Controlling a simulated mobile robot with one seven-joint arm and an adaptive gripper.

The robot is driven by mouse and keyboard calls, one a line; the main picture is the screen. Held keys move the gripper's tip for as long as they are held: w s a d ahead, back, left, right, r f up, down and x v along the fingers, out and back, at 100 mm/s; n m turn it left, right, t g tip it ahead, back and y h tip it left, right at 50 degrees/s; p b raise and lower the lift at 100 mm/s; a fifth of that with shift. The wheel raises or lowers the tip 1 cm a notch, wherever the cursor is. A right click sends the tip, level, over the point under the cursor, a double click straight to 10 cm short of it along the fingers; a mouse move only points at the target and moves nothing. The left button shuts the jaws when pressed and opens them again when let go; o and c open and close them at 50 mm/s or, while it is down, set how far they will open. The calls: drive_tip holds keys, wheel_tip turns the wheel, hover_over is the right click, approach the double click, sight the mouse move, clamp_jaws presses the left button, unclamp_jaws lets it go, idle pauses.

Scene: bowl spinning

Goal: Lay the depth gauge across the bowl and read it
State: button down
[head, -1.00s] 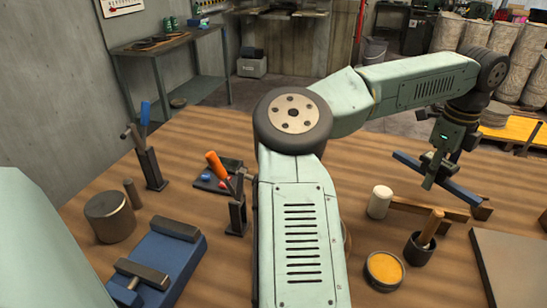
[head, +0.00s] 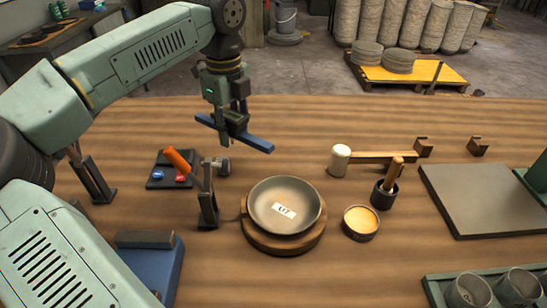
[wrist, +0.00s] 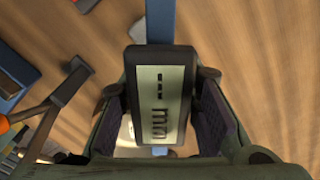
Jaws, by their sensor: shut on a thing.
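The depth gauge is a blue bar (head: 258,143) with a dark box at its middle. My gripper (head: 235,120) is shut on that box and holds the gauge in the air, behind and left of the bowl. In the wrist view the box's display (wrist: 161,103) shows dashes and "mm", between both fingers. The grey bowl (head: 262,202) sits upright on a round wooden base (head: 285,246), with a white label inside that seems to read "U7". The gauge is apart from the bowl. The box hides most of what lies below it in the wrist view.
Two empty wooden rests (head: 423,147) stand behind. A grey plate (head: 485,200) lies far right.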

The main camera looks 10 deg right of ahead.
sight(260, 140)
drive_tip(key=s+d+m, duration=0.1)
drive_tip(key=s, duration=0.1)
drive_tip(key=s+d+r+m, duration=0.1)
drive_tip(key=s+d+m, duration=0.1)
drive_tip(key=s, duration=0.1)
drive_tip(key=s+d+r+m, duration=0.1)
drive_tip(key=s+d+m, duration=0.1)
drive_tip(key=shift+s, duration=0.2)
drive_tip(key=s+d+r+m, duration=0.1)
drive_tip(key=s+d+m, duration=0.2)
drive_tip(key=s+m, duration=0.45)
drive_tip(key=shift+n, duration=0.75)
drive_tip(key=shift+s+a+f+b, duration=0.1)
drive_tip(key=shift+s+f+b, duration=0.15)
drive_tip(key=shift+f+b, duration=0.6)
drive_tip(key=shift+s+f+b, duration=0.2)
drive_tip(key=shift+f, duration=1.1)
wheel_tip(260, 140, down, 4)
drive_tip(key=b, duration=0.3)
drive_tip(key=shift+r+b, duration=0.2)
drive_tip(key=shift+b, duration=0.1)
drive_tip(key=shift+f+b, duration=0.25)
drive_tip(key=shift+b, duration=0.15)
drive_tip(key=c, duration=1.1)
unclamp_jaws()
